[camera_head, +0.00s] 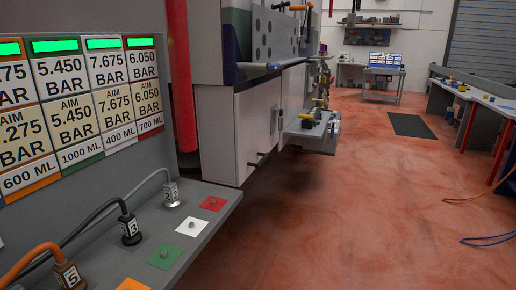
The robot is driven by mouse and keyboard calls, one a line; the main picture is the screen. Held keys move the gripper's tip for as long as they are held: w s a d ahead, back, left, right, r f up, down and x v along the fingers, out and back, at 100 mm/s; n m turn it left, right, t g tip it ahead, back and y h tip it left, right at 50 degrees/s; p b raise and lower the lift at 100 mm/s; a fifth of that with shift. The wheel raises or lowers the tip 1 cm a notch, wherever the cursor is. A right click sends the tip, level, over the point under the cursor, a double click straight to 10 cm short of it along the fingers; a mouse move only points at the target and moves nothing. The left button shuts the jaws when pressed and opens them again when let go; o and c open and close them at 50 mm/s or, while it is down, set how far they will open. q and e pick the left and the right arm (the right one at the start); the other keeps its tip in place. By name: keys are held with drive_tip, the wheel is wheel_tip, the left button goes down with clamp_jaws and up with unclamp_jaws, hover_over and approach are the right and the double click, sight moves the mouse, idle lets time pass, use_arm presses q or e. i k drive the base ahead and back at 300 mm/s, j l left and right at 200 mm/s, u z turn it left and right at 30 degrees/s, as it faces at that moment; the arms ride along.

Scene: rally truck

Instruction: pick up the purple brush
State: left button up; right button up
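I cannot make out a purple brush in the head view. Several small tools lie on the grey bench and shelf areas, but they are too small to tell apart. A yellow-ended item (319,102) lies on a low grey shelf (306,131) by the white cabinet. Neither of my grippers shows in the view.
A grey console (206,192) with pressure readouts, numbered cable plugs and coloured squares fills the near left. A white cabinet (230,125) stands behind it. Red floor is open, with cables at right.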

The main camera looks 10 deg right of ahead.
sight(321, 53)
drive_tip(key=i+l+z, duration=0.65)
drive_tip(key=i, duration=0.15)
drive_tip(key=i+l+z, duration=0.15)
drive_tip(key=i+z, duration=0.5)
drive_tip(key=i, duration=2.35)
drive_tip(key=i+l+u, duration=0.2)
drive_tip(key=i, duration=0.3)
drive_tip(key=i+u, duration=0.2)
drive_tip(key=i, duration=0.35)
drive_tip(key=i+l+u, duration=0.2)
drive_tip(key=i, duration=0.3)
drive_tip(key=i+l+u, duration=0.2)
drive_tip(key=i+l, duration=0.2)
drive_tip(key=i, duration=0.05)
